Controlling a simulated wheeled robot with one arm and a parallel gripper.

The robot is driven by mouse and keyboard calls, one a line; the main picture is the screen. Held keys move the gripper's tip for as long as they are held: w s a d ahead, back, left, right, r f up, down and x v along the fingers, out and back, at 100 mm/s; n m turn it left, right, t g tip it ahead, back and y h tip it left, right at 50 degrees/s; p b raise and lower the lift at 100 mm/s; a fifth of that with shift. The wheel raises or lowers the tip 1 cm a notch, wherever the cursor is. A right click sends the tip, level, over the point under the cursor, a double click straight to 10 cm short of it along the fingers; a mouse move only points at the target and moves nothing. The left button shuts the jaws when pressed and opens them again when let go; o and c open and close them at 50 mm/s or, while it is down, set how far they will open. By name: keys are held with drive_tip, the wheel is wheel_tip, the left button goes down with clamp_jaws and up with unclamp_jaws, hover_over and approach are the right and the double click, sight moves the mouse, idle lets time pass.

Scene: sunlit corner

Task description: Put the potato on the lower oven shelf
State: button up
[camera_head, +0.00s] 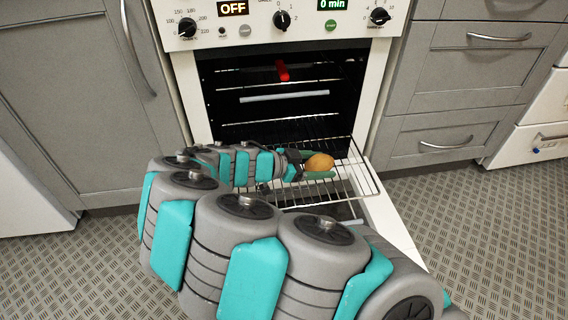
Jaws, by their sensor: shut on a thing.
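The potato (319,163) is a small tan-brown lump at the end of my arm. My gripper (318,166) is shut on it, with green fingers along its sides. They are in front of the oven opening, over a wire shelf (352,172) that is pulled out. I cannot tell whether the potato touches the shelf wires. The oven (292,100) is open, and its door (397,232) is folded down, partly hidden behind my arm. Other shelf levels show inside the dark cavity.
A red object (282,71) sits on an upper level inside the oven. Grey cabinets (75,95) and drawers (477,60) flank the oven. My arm covers much of the floor (490,235) in front; the right floor is clear.

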drive_tip(key=a, duration=0.5)
drive_tip(key=a+f, duration=0.1)
drive_tip(key=a, duration=0.9)
drive_tip(key=shift+w+a+f, duration=0.1)
drive_tip(key=shift+w+f, duration=0.1)
drive_tip(key=shift+w, duration=0.2)
drive_tip(key=shift+a+f, duration=0.1)
drive_tip(key=shift+f, duration=1.65)
drive_tip(key=shift+f, duration=0.15)
drive_tip(key=o, duration=1.5)
drive_tip(key=shift+r, duration=0.2)
drive_tip(key=v, duration=1.2)
